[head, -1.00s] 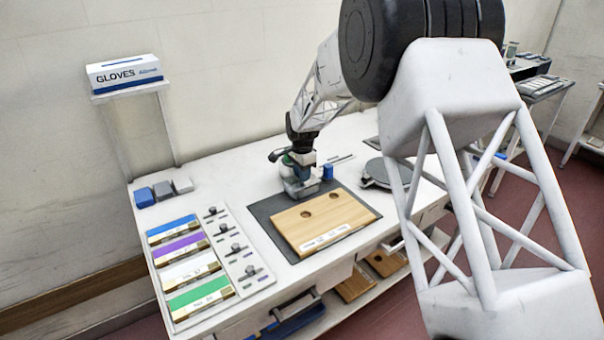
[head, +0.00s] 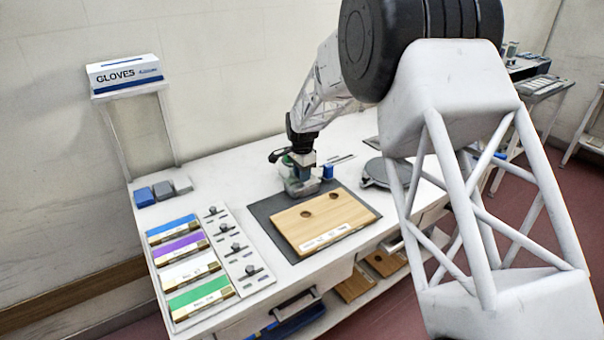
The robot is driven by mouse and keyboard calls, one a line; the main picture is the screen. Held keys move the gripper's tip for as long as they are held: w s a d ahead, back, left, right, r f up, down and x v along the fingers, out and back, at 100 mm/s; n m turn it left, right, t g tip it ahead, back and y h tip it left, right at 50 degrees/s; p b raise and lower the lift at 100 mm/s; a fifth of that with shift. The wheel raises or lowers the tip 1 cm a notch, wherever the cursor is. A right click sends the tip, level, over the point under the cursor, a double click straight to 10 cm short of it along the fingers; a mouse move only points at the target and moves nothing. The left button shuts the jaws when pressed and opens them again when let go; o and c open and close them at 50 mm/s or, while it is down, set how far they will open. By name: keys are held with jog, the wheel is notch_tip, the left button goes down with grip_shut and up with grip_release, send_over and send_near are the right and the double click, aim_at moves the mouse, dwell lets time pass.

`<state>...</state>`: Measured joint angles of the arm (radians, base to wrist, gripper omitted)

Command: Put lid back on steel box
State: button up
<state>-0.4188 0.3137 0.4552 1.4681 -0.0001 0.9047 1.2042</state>
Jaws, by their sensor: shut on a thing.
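The steel box (head: 301,188) is a small grey metal box on the white bench, at the back edge of the dark mat. My gripper (head: 301,174) points down right over the box, with its fingers at the box's top. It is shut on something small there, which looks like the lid. The lid's outline is hidden by the fingers and too small to make out. I cannot tell whether the lid touches the box rim. A green round thing (head: 287,160) shows partly behind my gripper.
A wooden board (head: 326,222) with two holes lies on the dark mat (head: 263,209). A small blue block (head: 328,171) stands close right of the box. Coloured strips (head: 180,245) and small blocks (head: 162,190) lie left.

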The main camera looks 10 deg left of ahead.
dwell(0.9)
jog(key=o, duration=1.5)
jog(key=shift+c, duration=0.2)
jog(key=shift+r, duration=3.45)
grip_shut()
